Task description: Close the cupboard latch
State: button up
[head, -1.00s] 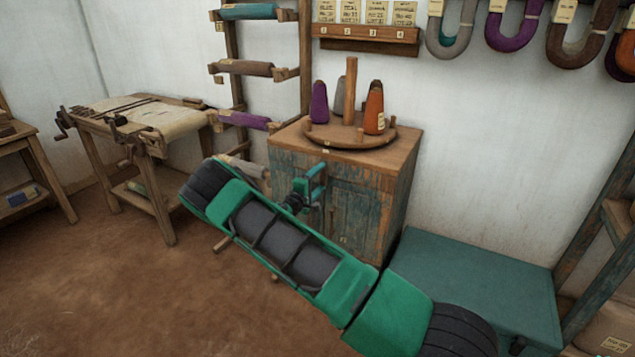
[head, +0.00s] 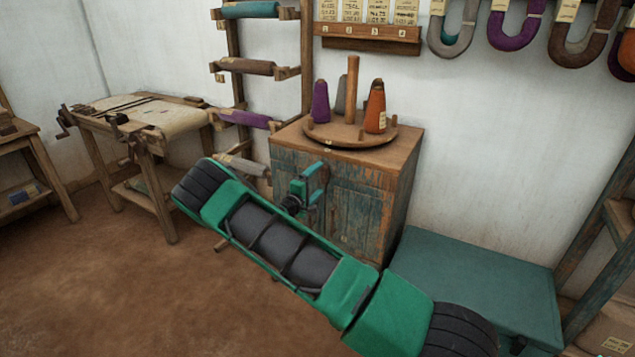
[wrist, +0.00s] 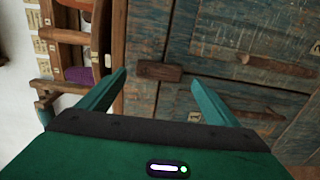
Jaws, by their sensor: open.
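The cupboard (head: 386,205) has worn blue-green doors and a brown wooden top. In the wrist view its latch (wrist: 158,71) is a small dark wooden bar near the top edge of the doors. The bar's long side runs in line with the gap between the doors. My gripper (wrist: 158,79) is open, and in this view the latch appears between its two teal fingertips. I cannot tell how far they are from it. In the head view my gripper (head: 318,184) is in front of the doors and hides the latch.
A round wooden stand (head: 348,138) with yarn cones is on the cupboard. A green chest (head: 480,270) is to its right. A yarn rack (head: 234,75) and a workbench (head: 140,115) are to the left. The brown floor (head: 130,290) at front left is clear.

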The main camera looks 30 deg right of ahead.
jog(key=v, duration=0.8)
jog(key=shift+a, duration=0.4)
jog(key=shift+s+f, duration=0.1)
jog(key=s+d+r+m+g+y, duration=0.35)
jog(key=s+d+m+g, duration=0.2)
jog(key=s, duration=0.55)
jog(key=s+d+r+m+g+y, duration=0.35)
jog(key=s+d+m, duration=0.2)
jog(key=s, duration=0.55)
jog(key=s+a+r+y, duration=0.3)
jog(key=s+a, duration=0.1)
jog(key=s, duration=0.5)
jog(key=s+a+r+m+y, duration=0.1)
jog(key=s+a+r+y, duration=0.1)
jog(key=s, duration=0.8)
jog(key=s+a+r+y, duration=0.3)
jog(key=s+a+r, duration=0.1)
jog(key=s+a, duration=0.3)
jog(key=shift+s+r+m+y, duration=0.3)
jog(key=shift+s+r+m, duration=0.1)
jog(key=shift+s, duration=0.75)
